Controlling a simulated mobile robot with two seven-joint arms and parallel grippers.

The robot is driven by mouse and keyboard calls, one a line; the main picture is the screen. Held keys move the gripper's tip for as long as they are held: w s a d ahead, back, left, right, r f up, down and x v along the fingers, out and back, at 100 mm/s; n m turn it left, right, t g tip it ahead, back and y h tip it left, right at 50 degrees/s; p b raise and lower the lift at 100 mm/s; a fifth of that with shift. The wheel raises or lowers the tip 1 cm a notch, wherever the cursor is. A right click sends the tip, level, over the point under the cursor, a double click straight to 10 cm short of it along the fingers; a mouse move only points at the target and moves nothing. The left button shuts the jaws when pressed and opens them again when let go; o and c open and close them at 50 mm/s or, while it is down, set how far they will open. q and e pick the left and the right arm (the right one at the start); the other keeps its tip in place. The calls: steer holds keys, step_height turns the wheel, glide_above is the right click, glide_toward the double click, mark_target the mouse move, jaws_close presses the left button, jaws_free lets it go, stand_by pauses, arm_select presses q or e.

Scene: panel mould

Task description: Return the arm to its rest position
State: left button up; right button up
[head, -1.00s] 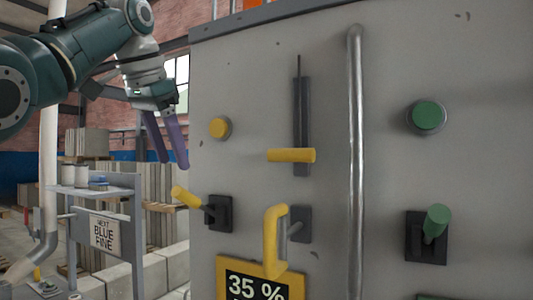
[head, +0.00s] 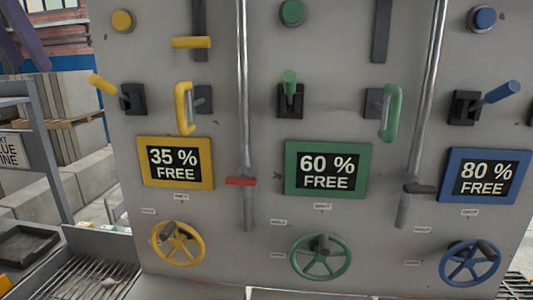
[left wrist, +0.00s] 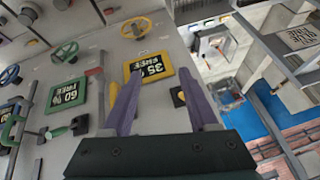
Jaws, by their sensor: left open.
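My left gripper (head: 30,40) shows only by its purple fingers at the top left edge of the head view, left of the panel; the rest of that arm is out of frame. In the left wrist view the same gripper (left wrist: 162,82) has its two purple fingers apart with nothing between them. The grey panel (head: 225,120) stands beyond and to the side of the fingers. My right gripper is in neither view.
The panel carries a yellow lever (head: 102,85), a yellow handle (head: 183,108), a yellow wheel (head: 178,244), a green wheel (head: 321,258) and a blue wheel (head: 470,263). A grey shelf rack (head: 45,150) stands left of the panel, with pale blocks (head: 85,185) behind.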

arm_select(q)
steer(key=s+d+f+m+p, duration=0.1)
steer(key=s+d+f, duration=0.25)
steer(key=f, duration=0.45)
steer(key=s+d+f+g, duration=0.1)
steer(key=s+d+f, duration=0.25)
steer(key=f, duration=0.45)
steer(key=s+d+f+m+p, duration=0.1)
steer(key=s+d+f, duration=0.25)
steer(key=f, duration=0.45)
steer(key=s+d+f+n, duration=0.1)
steer(key=s+d, duration=0.2)
steer(key=s, duration=0.7)
steer(key=s+d+f+n+g+h+p, duration=0.1)
steer(key=s+d+f, duration=0.1)
steer(key=s, duration=0.8)
steer(key=shift+s+d+n, duration=0.3)
steer(key=shift+s+d, duration=0.1)
steer(key=shift+d, duration=0.2)
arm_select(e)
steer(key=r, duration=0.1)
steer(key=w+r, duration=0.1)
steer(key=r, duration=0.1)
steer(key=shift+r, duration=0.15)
